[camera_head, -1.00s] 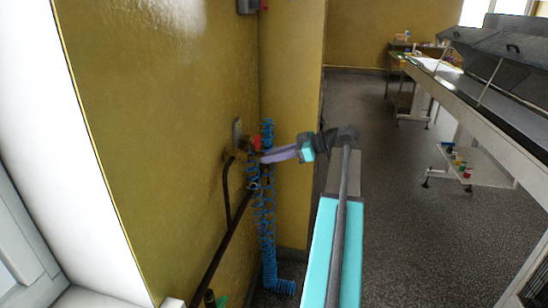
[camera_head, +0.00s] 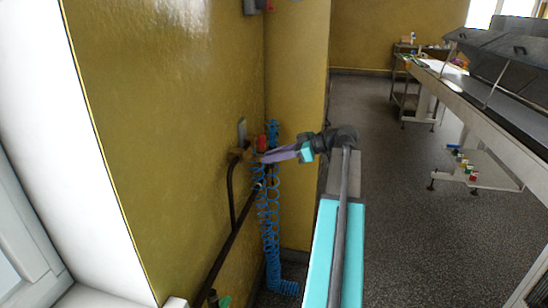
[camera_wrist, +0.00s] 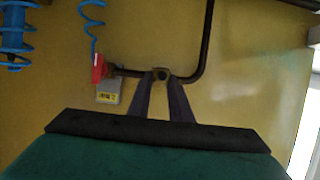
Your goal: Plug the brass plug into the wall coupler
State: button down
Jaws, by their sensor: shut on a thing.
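In the head view my gripper (camera_head: 266,158), with purple fingers, is close to the wall beside the pipe's upper end. A brownish fitting (camera_head: 238,152), probably the wall coupler, sits at the pipe top below a grey plate (camera_head: 241,131). A red part (camera_head: 262,142) stands just above my fingertips; a red part (camera_wrist: 98,68) also shows left of them in the wrist view. I cannot tell whether plug and coupler are joined.
A blue coiled hose (camera_head: 269,220) hangs in the wall corner behind the fingers. A dark bent pipe (camera_head: 231,195) runs along the yellow wall. A long machine table (camera_head: 500,110) stands at the right. The floor between (camera_head: 390,200) is clear.

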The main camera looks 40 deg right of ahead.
jog(key=shift+w+a, duration=0.2)
jog(key=shift+w, duration=0.15)
jog(key=c, duration=1.5)
grip_release()
jog(key=shift+c, duration=0.2)
jog(key=shift+s, duration=0.1)
jog(key=b+v, duration=0.1)
jog(key=v, duration=1.2)
jog(key=shift+s+d+r+b, duration=0.15)
jog(key=shift+s+r+b, duration=0.1)
jog(key=shift+b, duration=0.1)
